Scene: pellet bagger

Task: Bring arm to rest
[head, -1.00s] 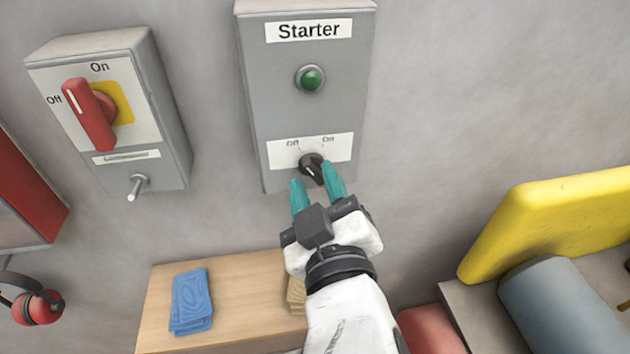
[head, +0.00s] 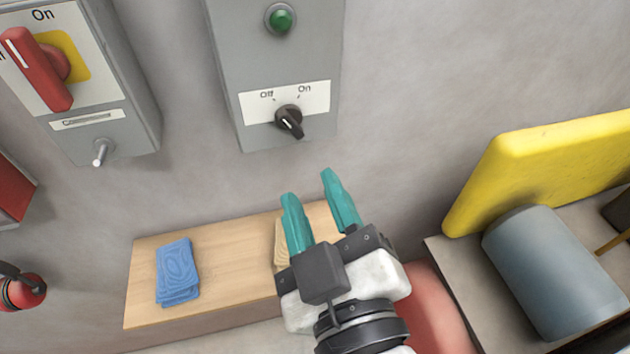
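My gripper (head: 312,188) is open and empty, its two teal fingers apart and pointing up toward the wall. It is below and to the right of the black knob (head: 289,121) and does not touch it. The knob sits on the grey starter box (head: 240,55), under a white label reading Off and On. The knob's white mark points to the upper left, toward Off. The box's green button (head: 281,18) is above the label. The top of the box is out of the frame.
A grey box with a red switch handle (head: 38,70) is at the upper left. A wooden shelf (head: 225,280) holds folded blue cloths (head: 177,272); tan ones are partly behind my gripper. A yellow part (head: 550,170) and a grey cylinder (head: 555,270) stand at the right.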

